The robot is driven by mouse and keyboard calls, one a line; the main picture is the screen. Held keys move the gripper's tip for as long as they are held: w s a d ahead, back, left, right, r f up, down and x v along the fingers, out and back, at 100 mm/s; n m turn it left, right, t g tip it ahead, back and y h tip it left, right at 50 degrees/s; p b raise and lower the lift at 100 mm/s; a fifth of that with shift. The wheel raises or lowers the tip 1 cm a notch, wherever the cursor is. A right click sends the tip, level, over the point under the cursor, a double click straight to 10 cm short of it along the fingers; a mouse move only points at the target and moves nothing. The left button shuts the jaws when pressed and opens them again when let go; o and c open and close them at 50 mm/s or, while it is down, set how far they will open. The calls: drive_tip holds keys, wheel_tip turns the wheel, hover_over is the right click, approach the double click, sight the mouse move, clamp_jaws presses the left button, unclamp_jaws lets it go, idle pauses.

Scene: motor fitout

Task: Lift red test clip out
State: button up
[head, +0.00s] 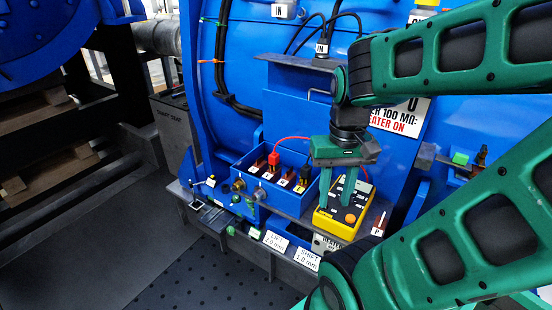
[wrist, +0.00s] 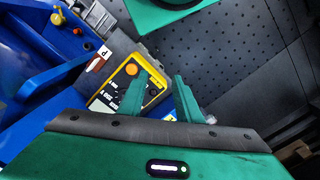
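The red test clip (head: 274,159) sits on a terminal post in the open blue terminal box in the head view. A red lead runs from it to the right, toward the yellow meter (head: 334,222). The clip cannot be made out in the wrist view. My gripper (head: 338,204) is to the right of the box, in front of and above the meter. In the wrist view the open fingers (wrist: 160,82) partly cover the meter (wrist: 104,104). My gripper is apart from the clip.
A black clip (head: 304,176) stands on the box's right-hand post. A bar labelled P (head: 379,223) is right of the meter. White shift cards (head: 306,259) lie along the front edge. A blue wall with a grey hood (head: 300,63) rises behind. Dark perforated floor is in front.

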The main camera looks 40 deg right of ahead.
drive_tip(key=shift+o, duration=0.6)
drive_tip(key=shift+a, duration=0.2)
drive_tip(key=shift+o, duration=0.8)
drive_tip(key=shift+s+d+r, duration=0.15)
drive_tip(key=shift+r, duration=0.5)
wheel_tip(320, 180, up, 2)
drive_tip(key=m, duration=0.8)
hover_over(274, 153)
drive_tip(key=shift+s+d+r, duration=0.2)
drive_tip(key=shift+s+d, duration=0.1)
drive_tip(key=shift+d, duration=0.1)
wheel_tip(274, 153, down, 5)
drive_tip(key=shift+w+a+f, duration=0.1)
drive_tip(key=shift+f, duration=0.1)
drive_tip(key=shift+w+a+f, duration=0.1)
drive_tip(key=shift+a+f, duration=0.05)
drive_tip(key=shift+f, duration=1.15)
drive_tip(key=shift+w+a+f, duration=0.1)
drive_tip(key=shift+f, duration=1.15)
clamp_jaws()
